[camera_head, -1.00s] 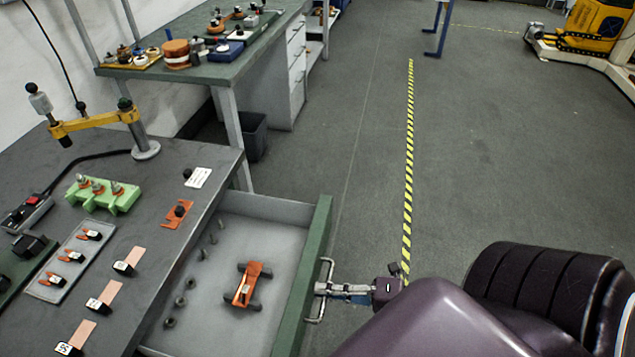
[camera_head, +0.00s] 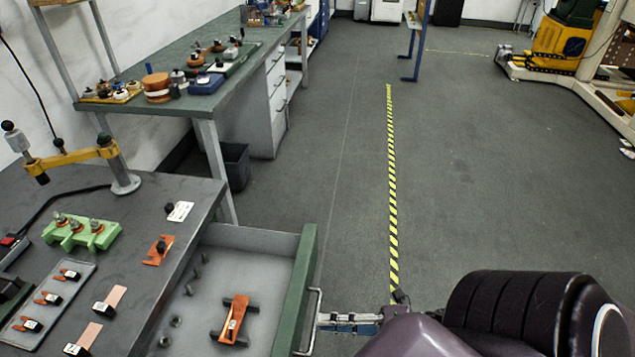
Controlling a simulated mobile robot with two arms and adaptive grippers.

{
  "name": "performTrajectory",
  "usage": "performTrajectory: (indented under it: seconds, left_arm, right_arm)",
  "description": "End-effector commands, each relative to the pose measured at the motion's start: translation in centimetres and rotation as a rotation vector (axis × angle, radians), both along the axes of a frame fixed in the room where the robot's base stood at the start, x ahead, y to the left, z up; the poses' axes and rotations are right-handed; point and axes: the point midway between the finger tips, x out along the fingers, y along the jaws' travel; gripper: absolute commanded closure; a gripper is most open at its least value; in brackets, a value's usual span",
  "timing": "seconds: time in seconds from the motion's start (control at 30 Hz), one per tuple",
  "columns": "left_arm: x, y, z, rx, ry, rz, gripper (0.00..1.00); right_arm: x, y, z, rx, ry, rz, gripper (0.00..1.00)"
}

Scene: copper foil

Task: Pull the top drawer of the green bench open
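The drawer with the green front panel (camera_head: 297,285) stands pulled out from the grey-topped near bench (camera_head: 140,245). Its grey inside (camera_head: 262,258) shows an orange clamp-like part (camera_head: 234,318) and several small dark pieces. A metal bar handle (camera_head: 313,310) is on the outer face of the front. My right gripper (camera_head: 324,321) comes in from the right at the handle, and its fingertips appear closed around the bar. My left gripper is not in view. The drawer's near end is cut off by the picture's lower edge.
A second bench with a green top (camera_head: 185,70) and a grey drawer cabinet (camera_head: 268,115) stands behind. A dark bin (camera_head: 235,165) is under it. The floor right of the drawer is clear, with a yellow-black tape line (camera_head: 392,190). A yellow machine (camera_head: 562,45) stands far right.

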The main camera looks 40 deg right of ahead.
Motion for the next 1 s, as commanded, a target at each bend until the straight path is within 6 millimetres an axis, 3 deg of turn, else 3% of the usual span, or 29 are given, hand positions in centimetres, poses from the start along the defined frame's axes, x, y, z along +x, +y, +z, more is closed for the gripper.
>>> performTrajectory:
  seconds: [0.2, 0.4, 1.0]
  left_arm:
    - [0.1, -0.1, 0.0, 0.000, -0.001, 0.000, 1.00]
    - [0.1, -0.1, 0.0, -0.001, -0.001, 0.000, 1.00]
    - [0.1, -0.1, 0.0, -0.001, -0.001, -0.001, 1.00]
  right_arm:
    - [-3.8, -2.9, 0.8, -0.001, 0.006, -0.002, 0.85]
    - [-5.8, -4.5, 1.4, 0.000, 0.003, -0.001, 0.85]
    - [-6.3, -4.9, 1.6, 0.000, 0.001, 0.000, 0.85]
